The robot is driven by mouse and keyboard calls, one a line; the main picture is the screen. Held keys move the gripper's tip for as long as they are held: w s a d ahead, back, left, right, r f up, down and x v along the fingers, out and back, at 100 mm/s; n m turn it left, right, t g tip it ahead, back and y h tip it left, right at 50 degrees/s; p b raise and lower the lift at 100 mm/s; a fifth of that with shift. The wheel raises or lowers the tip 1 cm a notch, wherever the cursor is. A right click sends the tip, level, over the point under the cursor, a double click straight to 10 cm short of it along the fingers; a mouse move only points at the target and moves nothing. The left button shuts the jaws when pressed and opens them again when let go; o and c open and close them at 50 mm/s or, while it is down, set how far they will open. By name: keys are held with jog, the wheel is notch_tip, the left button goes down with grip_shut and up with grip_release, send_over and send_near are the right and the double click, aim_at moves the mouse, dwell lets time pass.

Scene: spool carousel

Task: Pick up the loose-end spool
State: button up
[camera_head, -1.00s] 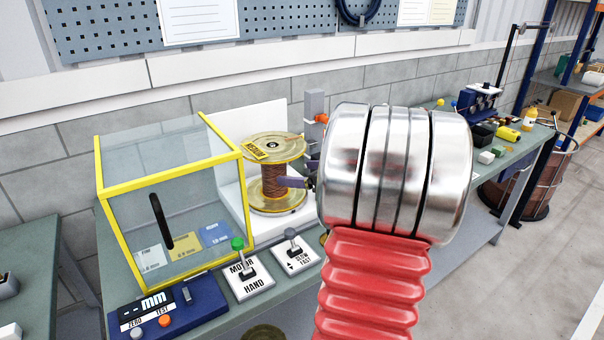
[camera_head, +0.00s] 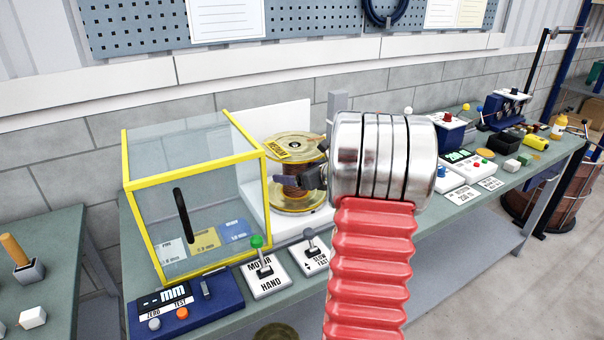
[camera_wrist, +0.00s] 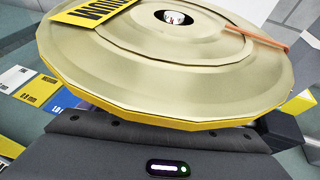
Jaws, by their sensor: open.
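The spool (camera_head: 296,148) stands upright in front of a white panel, with clear amber flanges, copper-brown wire and a yellow label. In the wrist view its top flange (camera_wrist: 170,70) fills most of the picture, and a copper wire end (camera_wrist: 258,41) lies across the rim. My gripper (camera_head: 290,182) is open at the spool's right side, level with the wound core between the flanges. The far finger is largely hidden by the spool, so I cannot tell whether the jaws touch it. The wrist view shows the gripper's dark body (camera_wrist: 130,150) close below the top flange.
A yellow-framed clear guard box (camera_head: 190,190) stands close left of the spool. The mm readout box (camera_head: 185,305), the MOTOR/HAND lever (camera_head: 262,262) and the SLOW/FAST lever (camera_head: 311,245) are in front. Instruments and small blocks occupy the bench to the right.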

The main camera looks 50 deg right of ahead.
jog(key=shift+w+f, duration=0.1)
jog(key=shift+w, duration=0.2)
jog(key=shift+c, duration=0.4)
grip_shut()
jog(key=shift+r, duration=0.4)
dwell(0.3)
